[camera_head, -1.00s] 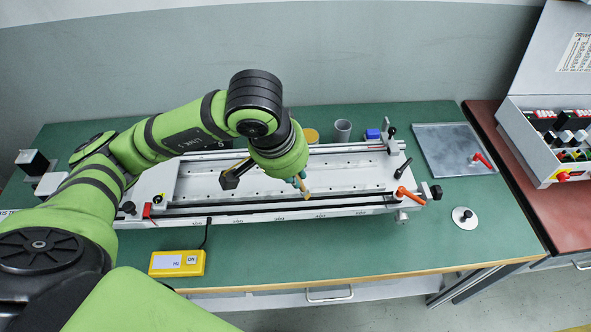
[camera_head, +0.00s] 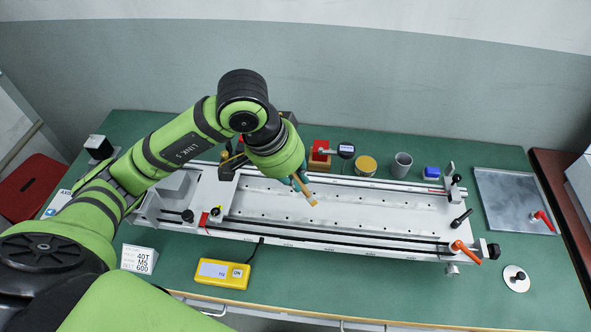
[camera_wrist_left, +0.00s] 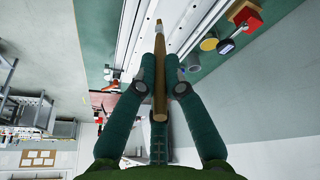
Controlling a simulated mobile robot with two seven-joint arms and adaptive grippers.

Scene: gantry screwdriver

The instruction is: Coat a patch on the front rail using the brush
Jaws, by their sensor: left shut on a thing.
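My left gripper (camera_head: 298,180) is shut on the brush (camera_head: 306,190), a slim wooden-handled tool held slanting above the pale metal bed of the gantry fixture. In the head view its tip appears over the bed, behind the front rail (camera_head: 340,241), apart from it in the picture; its exact height I cannot tell. My right gripper is not in view.
An orange-handled lever (camera_head: 465,249) stands at the fixture's right end. A yellow box (camera_head: 222,273) and a white label block (camera_head: 138,259) lie in front. Behind stand a yellow-topped round container (camera_head: 366,166), a grey cup (camera_head: 401,164) and a red block with a gauge (camera_head: 320,155).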

